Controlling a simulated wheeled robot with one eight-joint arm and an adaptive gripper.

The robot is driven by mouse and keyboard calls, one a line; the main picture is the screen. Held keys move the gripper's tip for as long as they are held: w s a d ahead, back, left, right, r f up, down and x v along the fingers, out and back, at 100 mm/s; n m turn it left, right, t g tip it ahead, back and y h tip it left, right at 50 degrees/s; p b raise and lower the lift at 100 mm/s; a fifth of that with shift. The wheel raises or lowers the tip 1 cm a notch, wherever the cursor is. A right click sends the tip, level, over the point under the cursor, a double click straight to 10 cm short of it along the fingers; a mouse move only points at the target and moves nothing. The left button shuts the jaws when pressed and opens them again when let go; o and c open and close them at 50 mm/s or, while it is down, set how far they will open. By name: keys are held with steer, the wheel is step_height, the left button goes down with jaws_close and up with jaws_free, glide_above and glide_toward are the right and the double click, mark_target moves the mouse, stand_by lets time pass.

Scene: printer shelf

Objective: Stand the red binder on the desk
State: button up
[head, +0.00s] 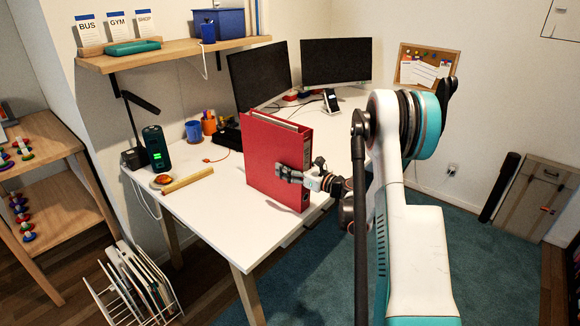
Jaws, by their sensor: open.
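The red binder (270,156) stands upright on the white desk (225,215), near its front right edge. Its spine faces the front right, and its lower end appears to rest on the desk top. My gripper (290,172) is at the binder's spine side, at about mid height, with its fingers beside the spine. The jaws are open. I cannot tell whether a finger touches the binder, and the far finger is partly hidden.
Two monitors (258,75) stand behind the binder, with a phone on a stand (330,100) nearby. A green device (157,148), a wooden bar (187,180) and cups (193,131) are on the desk's left. The desk's front left is clear. A wire rack (130,290) stands on the floor.

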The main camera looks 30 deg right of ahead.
steer(key=p+v, duration=0.3)
steer(key=v, duration=0.9)
steer(key=shift+p, duration=0.3)
steer(key=shift+a, duration=0.15)
